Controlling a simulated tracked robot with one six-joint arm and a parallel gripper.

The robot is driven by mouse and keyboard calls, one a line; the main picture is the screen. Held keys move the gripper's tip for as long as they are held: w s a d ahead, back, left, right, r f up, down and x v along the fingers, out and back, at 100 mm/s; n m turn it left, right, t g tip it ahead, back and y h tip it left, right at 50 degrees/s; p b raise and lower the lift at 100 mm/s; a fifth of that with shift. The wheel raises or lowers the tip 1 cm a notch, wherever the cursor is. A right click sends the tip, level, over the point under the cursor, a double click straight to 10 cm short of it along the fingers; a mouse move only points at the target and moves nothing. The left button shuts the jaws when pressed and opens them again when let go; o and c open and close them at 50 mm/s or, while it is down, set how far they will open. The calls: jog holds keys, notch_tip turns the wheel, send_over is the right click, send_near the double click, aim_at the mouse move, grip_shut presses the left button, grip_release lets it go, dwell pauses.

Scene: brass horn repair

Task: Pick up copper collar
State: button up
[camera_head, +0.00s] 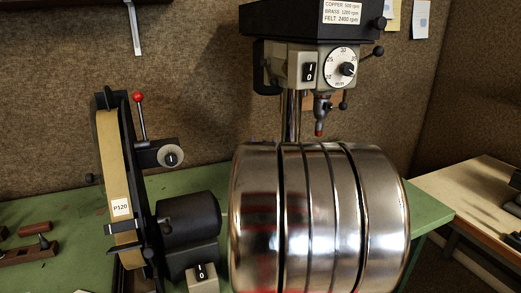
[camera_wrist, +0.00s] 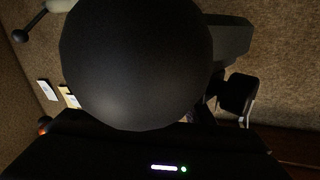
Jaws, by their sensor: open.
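I cannot make out a copper collar in either view. A small reddish-brown tip (camera_head: 319,129) shows under the drill press chuck in the head view, too small to identify. My gripper's fingers do not show in either view. The wrist view is mostly filled by a dark rounded shape and a dark body with small lights, and no held object shows there.
A belt sander (camera_head: 122,205) marked P120 stands left on the green bench (camera_head: 60,215). A drill press (camera_head: 325,65) stands behind a large shiny banded cylinder (camera_head: 320,215), which may be mine and hides the bench's middle. A pale table (camera_head: 455,182) is at right.

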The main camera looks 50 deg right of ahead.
dwell(0.4)
grip_shut()
dwell(0.4)
